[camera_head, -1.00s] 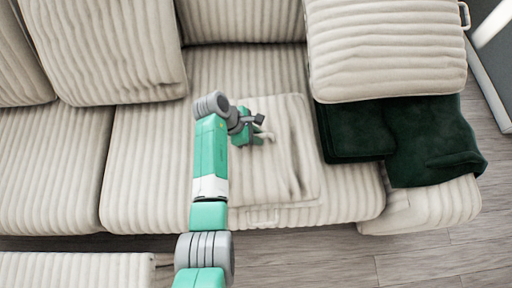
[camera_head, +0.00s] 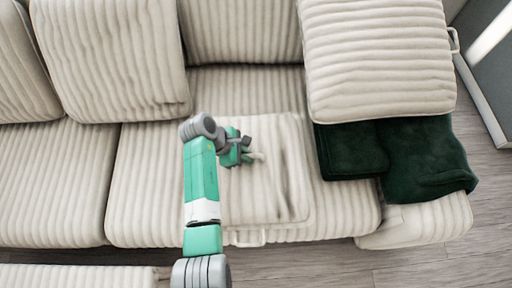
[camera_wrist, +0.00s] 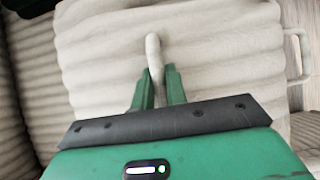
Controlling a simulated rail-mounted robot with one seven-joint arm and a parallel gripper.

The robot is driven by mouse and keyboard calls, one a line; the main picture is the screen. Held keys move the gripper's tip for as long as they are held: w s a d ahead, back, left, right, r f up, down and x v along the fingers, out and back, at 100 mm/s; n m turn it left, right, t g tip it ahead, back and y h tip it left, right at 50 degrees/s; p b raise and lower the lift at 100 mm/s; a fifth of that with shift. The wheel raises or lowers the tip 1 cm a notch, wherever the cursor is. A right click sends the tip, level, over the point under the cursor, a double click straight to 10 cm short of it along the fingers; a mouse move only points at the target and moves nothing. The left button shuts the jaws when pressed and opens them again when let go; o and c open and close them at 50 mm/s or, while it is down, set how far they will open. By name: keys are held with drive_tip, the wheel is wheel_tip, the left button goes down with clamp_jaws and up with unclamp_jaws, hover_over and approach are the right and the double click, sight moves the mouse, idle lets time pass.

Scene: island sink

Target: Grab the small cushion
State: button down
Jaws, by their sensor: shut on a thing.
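The small cushion (camera_head: 268,190) is a flat, cream, ribbed square lying on the middle sofa seat. A strap handle (camera_head: 247,238) shows at its front edge. My gripper (camera_head: 254,156) is over its upper left part, shut on a raised fold of its fabric. In the wrist view, the green fingers of my gripper (camera_wrist: 160,76) close on a pale ridge (camera_wrist: 153,50) of the cushion, which spreads out beyond them. The cushion appears to rest on the seat still; any gap beneath it cannot be seen.
A larger cream cushion (camera_head: 380,60) with a side handle lies at the upper right, over dark green cloths (camera_head: 420,155). Back cushions (camera_head: 108,60) stand along the sofa. The left seat (camera_head: 50,185) is clear. Wooden floor (camera_head: 440,270) shows in front.

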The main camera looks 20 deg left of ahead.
drive_tip(key=s+a+p, duration=0.1)
drive_tip(key=s+a, duration=0.1)
drive_tip(key=s, duration=0.1)
drive_tip(key=s+a+p, duration=0.1)
drive_tip(key=s+a, duration=0.1)
drive_tip(key=s, duration=0.1)
drive_tip(key=s+a+r+p, duration=0.1)
drive_tip(key=s+a, duration=0.2)
drive_tip(key=shift+s+a+p, duration=0.1)
drive_tip(key=shift+s+p, duration=0.25)
drive_tip(key=shift+s, duration=0.05)
